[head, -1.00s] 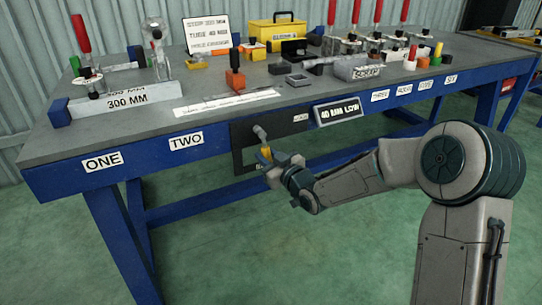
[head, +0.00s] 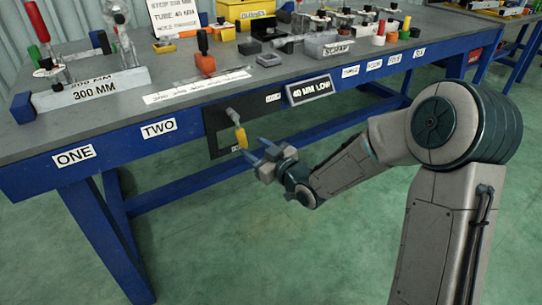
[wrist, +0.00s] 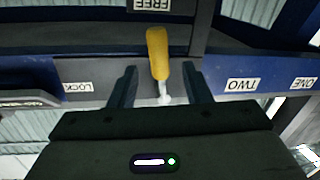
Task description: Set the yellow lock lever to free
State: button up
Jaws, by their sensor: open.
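The yellow lock lever (head: 241,137) hangs from a grey stem on a black panel (head: 218,148) at the bench's front. It points down and slightly right in the head view. In the upside-down wrist view, the lever's yellow grip (wrist: 157,52) points toward the FREE label (wrist: 152,5); the LOCK label (wrist: 77,88) is off to the left. My gripper (head: 257,150) is open, just right of and below the grip in the head view, with a gap showing. In the wrist view the lever appears between the fingers of my gripper (wrist: 159,70), with no contact visible.
The blue bench rail (head: 110,145) carries the ONE and TWO labels left of the panel. Tools and clamps crowd the grey benchtop (head: 130,118). The floor in front is clear.

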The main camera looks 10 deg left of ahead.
jog(key=p+v, duration=0.1)
jog(key=v, duration=0.6)
jog(key=s+d+r+m+g+h+p, duration=0.25)
jog(key=d+r+m+h+p, duration=0.35)
jog(key=d+r+h+p, duration=0.9)
jog(key=s+d+r+m+g+p, duration=0.3)
jog(key=s+d+r+p, duration=0.1)
jog(key=s+r+p, duration=0.4)
jog(key=s+d+r+m+g+y+p, duration=0.1)
jog(key=s+d+r+m+g+p, duration=0.2)
jog(key=s+r+p, duration=0.6)
notch_tip(320, 180, up, 3)
jog(key=shift+s+d+r, duration=0.1)
jog(key=shift+s+d, duration=0.8)
jog(key=shift+s, duration=0.25)
